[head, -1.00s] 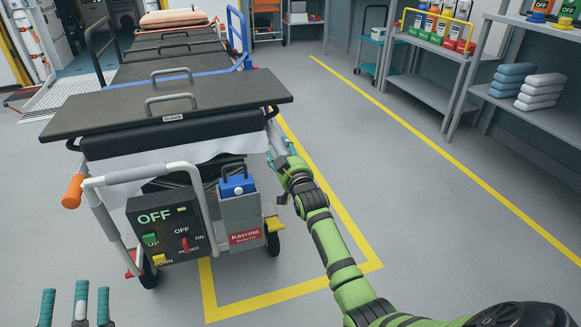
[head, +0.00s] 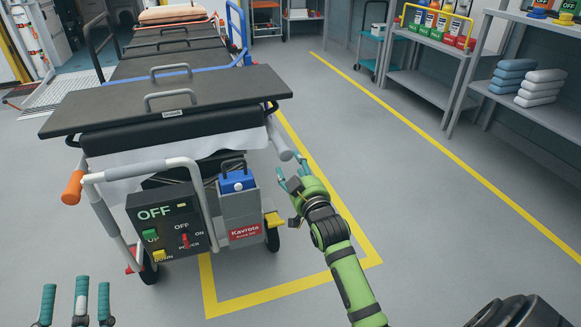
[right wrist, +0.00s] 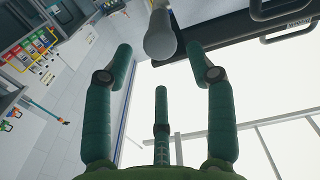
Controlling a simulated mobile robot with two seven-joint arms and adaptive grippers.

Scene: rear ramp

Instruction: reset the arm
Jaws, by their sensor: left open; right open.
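My right gripper (head: 287,175) is open just right of the trolley, near the rounded end of its grey handle (head: 283,150). In the right wrist view my fingers (right wrist: 160,65) are spread and empty, with the grey handle end (right wrist: 160,38) beyond and between the fingertips. I see no contact. My left gripper (head: 78,300) shows its teal fingers, apart and empty, at the lower left edge. The trolley (head: 165,100) has a black top and a front control box (head: 168,228) reading OFF, with green, red and yellow controls.
Shelves (head: 430,85) with bottles and folded cloths stand along the right wall. A yellow line (head: 455,160) crosses the floor. The floor right of the trolley is clear.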

